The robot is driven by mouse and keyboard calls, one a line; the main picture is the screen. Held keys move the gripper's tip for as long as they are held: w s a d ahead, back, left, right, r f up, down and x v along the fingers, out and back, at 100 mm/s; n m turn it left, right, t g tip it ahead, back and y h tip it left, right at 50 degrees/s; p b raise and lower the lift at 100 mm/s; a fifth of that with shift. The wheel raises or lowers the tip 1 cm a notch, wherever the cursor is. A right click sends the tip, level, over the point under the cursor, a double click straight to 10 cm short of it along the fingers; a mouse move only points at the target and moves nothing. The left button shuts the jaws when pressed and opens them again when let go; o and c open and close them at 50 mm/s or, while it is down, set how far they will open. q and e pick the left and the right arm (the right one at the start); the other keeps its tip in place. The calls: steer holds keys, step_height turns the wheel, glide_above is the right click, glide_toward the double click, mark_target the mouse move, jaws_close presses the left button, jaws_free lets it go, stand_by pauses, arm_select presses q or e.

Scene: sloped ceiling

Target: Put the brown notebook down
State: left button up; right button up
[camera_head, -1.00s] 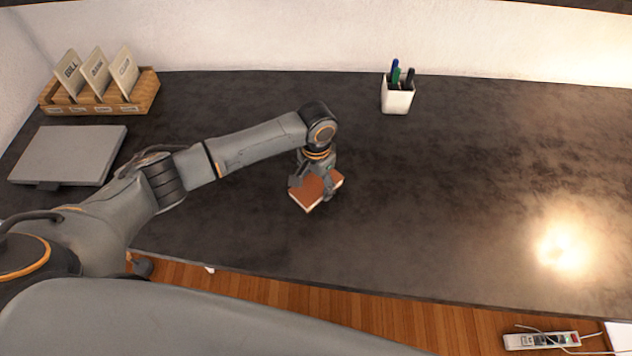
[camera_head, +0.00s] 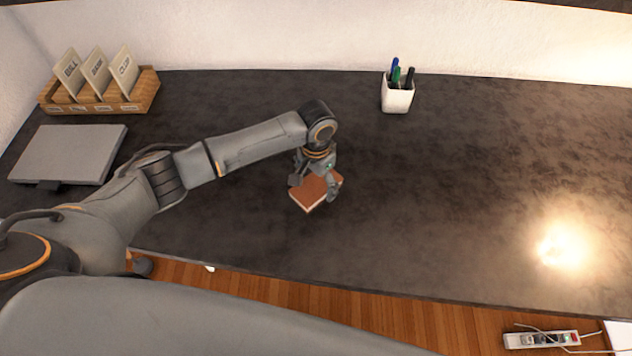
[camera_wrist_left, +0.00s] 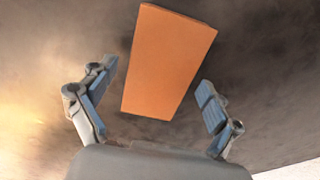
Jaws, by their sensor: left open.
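The brown notebook (camera_head: 309,195) lies flat on the dark desk (camera_head: 440,200), near the middle of the head view, with pale page edges showing. In the left wrist view the notebook (camera_wrist_left: 166,62) shows as an orange-brown rectangle between the fingers, with gaps on both sides. My left gripper (camera_head: 315,188) is open just above the notebook and partly covers it in the head view. Its two fingers (camera_wrist_left: 158,100) stand apart in the wrist view and do not appear to touch the notebook. My right gripper is not in view.
A white pen cup (camera_head: 397,97) stands at the back. A wooden card box (camera_head: 100,103) and a grey closed laptop-like slab (camera_head: 68,154) are at the left. A power strip (camera_head: 541,340) lies below the desk's front edge. The desk's right side is clear.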

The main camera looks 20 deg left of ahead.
mark_target(316, 185)
arm_select(q)
step_height(316, 185, up, 12)
steer(key=shift+f+b, duration=0.2)
steer(key=shift+b, duration=0.2)
